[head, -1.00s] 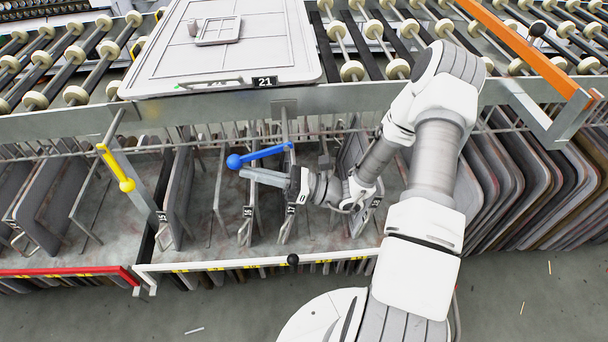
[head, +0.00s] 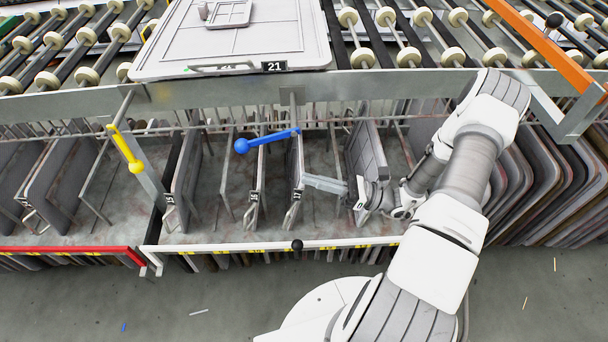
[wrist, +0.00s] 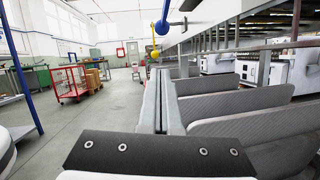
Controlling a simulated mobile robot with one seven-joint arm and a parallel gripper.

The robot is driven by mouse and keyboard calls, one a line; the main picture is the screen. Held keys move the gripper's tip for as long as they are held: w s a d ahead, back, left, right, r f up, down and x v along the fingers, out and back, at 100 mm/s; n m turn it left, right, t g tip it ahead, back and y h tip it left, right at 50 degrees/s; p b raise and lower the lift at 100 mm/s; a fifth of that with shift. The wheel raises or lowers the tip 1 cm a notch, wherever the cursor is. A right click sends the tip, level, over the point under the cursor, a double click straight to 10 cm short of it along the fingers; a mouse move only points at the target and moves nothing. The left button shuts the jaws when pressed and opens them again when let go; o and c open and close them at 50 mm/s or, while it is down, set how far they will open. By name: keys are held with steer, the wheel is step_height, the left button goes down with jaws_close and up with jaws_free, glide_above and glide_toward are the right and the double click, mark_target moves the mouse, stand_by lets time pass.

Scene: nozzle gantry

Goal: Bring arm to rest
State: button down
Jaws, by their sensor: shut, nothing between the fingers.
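My gripper (head: 325,184) is shut and empty. In the head view it points left, low in front of the rack, beside the upright panels and to the right of the blue lever (head: 267,140). In the wrist view the closed fingers (wrist: 158,100) run straight ahead side by side. The blue lever with its ball end is above and left of the fingertips in the head view; its blue ball (wrist: 161,27) shows at the top of the wrist view. My gripper is apart from the lever.
Numbered grey panels (head: 368,150) stand in the rack around my gripper. A white plate labelled 21 (head: 150,65) lies on the rollers above. A yellow lever (head: 126,150) is at the left. A white rail (head: 220,247) runs along the front, with open floor beyond.

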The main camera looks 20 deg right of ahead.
stand_by(0.5)
steer(key=s+a+r+n+g+h, duration=0.3)
steer(key=r+n+g+h, duration=0.2)
steer(key=r+n+g, duration=0.15)
steer(key=s+a+r+n+g+h, duration=0.3)
steer(key=s+r+n+g+h, duration=0.15)
steer(key=n, duration=0.35)
steer(key=s+d+r+n+t+h, duration=0.25)
steer(key=r+n+t+h, duration=0.2)
steer(key=r, duration=0.25)
steer(key=s+d+r+n+t+h, duration=0.1)
steer(key=s+r+n+t+h, duration=0.2)
steer(key=r+n+t+h, duration=0.25)
step_height(320, 180, up, 22)
steer(key=g+p, duration=0.1)
steer(key=p, duration=1.9)
steer(key=shift+r+g+p, duration=0.25)
steer(key=shift+g+p, duration=0.15)
steer(key=shift+a, duration=0.1)
